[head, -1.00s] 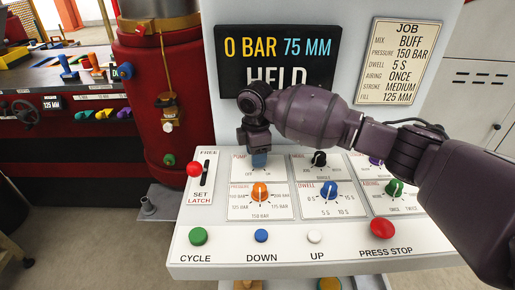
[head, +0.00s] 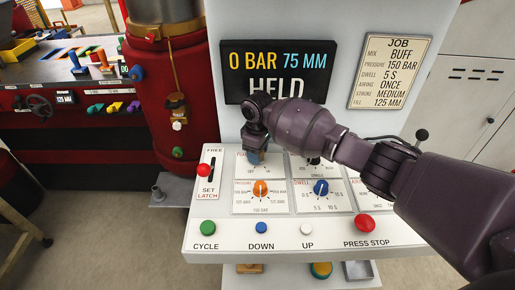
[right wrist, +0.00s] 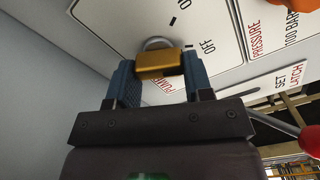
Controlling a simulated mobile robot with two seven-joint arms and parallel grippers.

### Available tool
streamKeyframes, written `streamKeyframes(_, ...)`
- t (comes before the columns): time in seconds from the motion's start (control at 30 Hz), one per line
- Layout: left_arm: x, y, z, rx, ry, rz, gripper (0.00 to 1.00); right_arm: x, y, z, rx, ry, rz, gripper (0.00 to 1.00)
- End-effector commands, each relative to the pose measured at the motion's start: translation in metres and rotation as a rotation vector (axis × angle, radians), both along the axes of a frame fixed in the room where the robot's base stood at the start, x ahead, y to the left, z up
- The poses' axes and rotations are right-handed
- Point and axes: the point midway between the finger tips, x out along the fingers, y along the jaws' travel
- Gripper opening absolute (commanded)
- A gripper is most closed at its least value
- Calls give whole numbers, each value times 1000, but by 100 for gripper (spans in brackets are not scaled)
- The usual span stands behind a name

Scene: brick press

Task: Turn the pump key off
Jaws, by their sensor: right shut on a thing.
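The pump key (right wrist: 160,64) is a small brass-coloured block in front of a grey ring, on the white pump plate. My right gripper (head: 255,157) reaches down onto the pump plate at the panel's upper left. In the right wrist view its two blue fingers stand on either side of the key, shut on it. The right end of the key lies near the dark mark by the word OFF; the other mark is farther up. I cannot tell its exact setting. In the head view my gripper hides the key. My left gripper is not in view.
The orange pressure knob (head: 261,188) sits just below my gripper, and the blue dwell knob (head: 321,187) is to its right. The red-knobbed latch lever (head: 204,170) is close on the left. The display (head: 279,72) above reads 0 BAR, 75 MM, HELD.

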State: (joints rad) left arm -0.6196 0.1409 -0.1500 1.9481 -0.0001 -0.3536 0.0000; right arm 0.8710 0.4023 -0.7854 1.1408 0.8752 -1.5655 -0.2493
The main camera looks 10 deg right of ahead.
Motion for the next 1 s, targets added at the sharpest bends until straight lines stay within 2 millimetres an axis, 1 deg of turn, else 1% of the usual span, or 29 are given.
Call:
streamKeyframes(0.3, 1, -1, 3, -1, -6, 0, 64, 0, 0, -1, 0, 3, -84, 23)
streamKeyframes(0.73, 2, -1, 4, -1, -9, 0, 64, 0, 0, -1, 0, 1, -93, 23)
streamKeyframes(0.77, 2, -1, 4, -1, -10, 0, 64, 0, 0, -1, 0, 1, -93, 48)
streamKeyframes(0.9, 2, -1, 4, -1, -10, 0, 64, 0, 0, 0, 0, 1, -92, 70)
streamKeyframes(0.93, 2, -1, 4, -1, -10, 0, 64, 0, 0, 0, 0, 1, -92, 72)
streamKeyframes(1.0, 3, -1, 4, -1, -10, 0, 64, 0, 0, 0, -1, 1, -92, 72)
